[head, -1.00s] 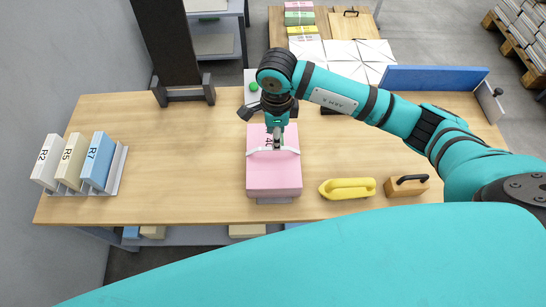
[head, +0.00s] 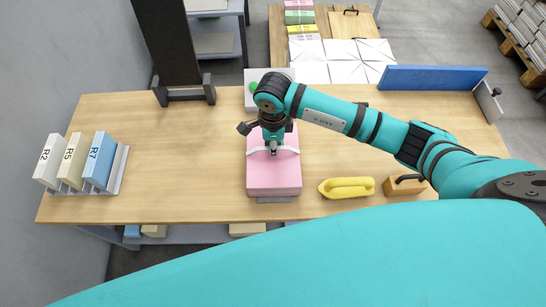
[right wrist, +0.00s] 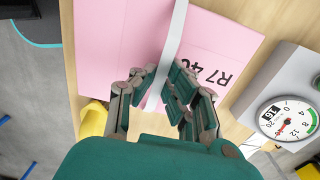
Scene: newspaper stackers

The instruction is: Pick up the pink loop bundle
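The pink loop bundle (head: 273,178) lies flat on the table's near middle. A white strap (head: 289,150) runs across its top as a loop. My right gripper (head: 273,152) points down at the strap's middle. In the right wrist view, the gripper's fingers (right wrist: 162,78) stand on either side of the white strap (right wrist: 177,35), with little gap. I cannot tell whether they press on it. The pink bundle (right wrist: 110,45) shows the print "R7 4…", partly hidden by the fingers. My left gripper is not in view.
A scale with a dial (right wrist: 285,118) is behind the bundle. A yellow-handled tool (head: 347,188) and a wooden block with a black handle (head: 405,186) lie to the right. R2, R5 and R7 binders (head: 98,160) stand at left. The table (head: 180,160) is clear between.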

